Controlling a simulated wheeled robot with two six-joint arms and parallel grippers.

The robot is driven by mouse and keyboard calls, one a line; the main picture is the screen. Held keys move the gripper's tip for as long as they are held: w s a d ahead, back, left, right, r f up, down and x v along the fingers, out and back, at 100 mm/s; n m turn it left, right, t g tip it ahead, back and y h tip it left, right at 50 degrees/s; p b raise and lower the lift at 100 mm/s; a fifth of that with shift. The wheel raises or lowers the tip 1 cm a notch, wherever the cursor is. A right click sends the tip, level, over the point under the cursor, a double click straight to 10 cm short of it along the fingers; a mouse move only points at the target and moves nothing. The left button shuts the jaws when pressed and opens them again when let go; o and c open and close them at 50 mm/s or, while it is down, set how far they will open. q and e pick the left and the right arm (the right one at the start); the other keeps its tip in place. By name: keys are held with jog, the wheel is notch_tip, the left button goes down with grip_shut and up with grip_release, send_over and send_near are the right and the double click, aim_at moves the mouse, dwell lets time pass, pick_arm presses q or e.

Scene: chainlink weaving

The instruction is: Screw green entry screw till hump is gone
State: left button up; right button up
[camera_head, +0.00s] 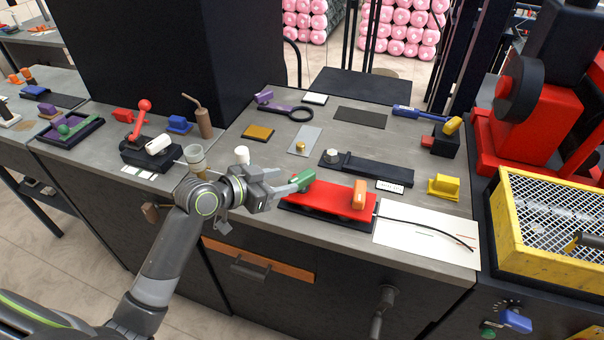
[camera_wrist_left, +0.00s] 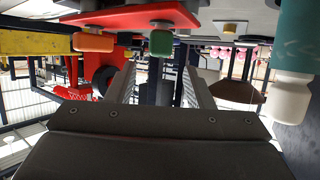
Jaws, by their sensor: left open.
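The green entry screw (camera_head: 303,179) stands at the left end of a red plate (camera_head: 328,199), with an orange screw (camera_head: 358,194) at its right end. My left gripper (camera_head: 288,187) is open and empty, its fingers pointing right at the green screw. In the left wrist view, which looks upside down, the green screw (camera_wrist_left: 161,43) lines up between my left fingertips (camera_wrist_left: 160,68), just past their ends. The orange screw (camera_wrist_left: 93,42) is off to the left there. I cannot make out a hump in either view. My right gripper is not in view.
Black wires (camera_head: 425,228) run from the plate's right end over white paper (camera_head: 410,250). A white bottle (camera_head: 242,155) and a cup (camera_head: 195,160) stand near my left wrist. A black block with a knob (camera_head: 372,168) lies behind the plate. A yellow crate (camera_head: 545,255) is at right.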

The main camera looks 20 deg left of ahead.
aim_at(302, 176)
pick_arm(q)
jog(key=p+x, duration=0.1)
jog(key=x, duration=0.6)
jog(key=shift+w+d+f, duration=0.1)
jog(key=shift+w+d, duration=0.05)
jog(key=shift+c, duration=0.5)
jog(key=c, duration=0.9)
jog(key=shift+r+n+t+y+p, duration=0.25)
jog(key=shift+n+y+p, duration=0.5)
jog(key=shift+p, duration=0.5)
jog(key=shift+f+n+t+y+p, duration=0.1)
jog(key=shift+n+t+y+p, duration=0.3)
jog(key=shift+y+p, duration=0.2)
jog(key=shift+f+n+y, duration=0.15)
jog(key=shift+n+y, duration=0.1)
jog(key=shift+n, duration=0.1)
jog(key=o, duration=1)
